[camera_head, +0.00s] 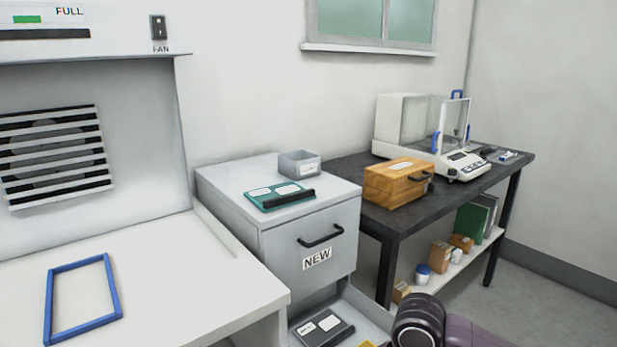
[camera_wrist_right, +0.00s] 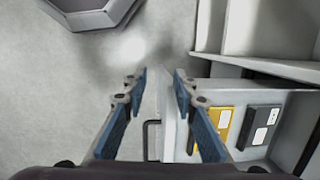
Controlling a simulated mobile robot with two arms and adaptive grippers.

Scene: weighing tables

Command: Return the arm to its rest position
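My right gripper (camera_wrist_right: 158,85) shows in the right wrist view with its two blue-padded fingers apart and nothing between them. It is above the floor beside an open lower drawer (camera_wrist_right: 293,105). A dark drawer handle (camera_wrist_right: 147,140) shows below the fingertips, by the left finger. In the head view only part of my right arm (camera_head: 450,328) shows at the bottom; its fingers are out of frame. My left arm and gripper are not in view.
The open drawer holds a dark item (camera_head: 322,328) and a yellow item (camera_wrist_right: 222,130). A dark table (camera_head: 390,222) holds a wooden box (camera_head: 396,184) and a balance (camera_head: 464,165). Floor (camera_head: 545,305) at right is clear.

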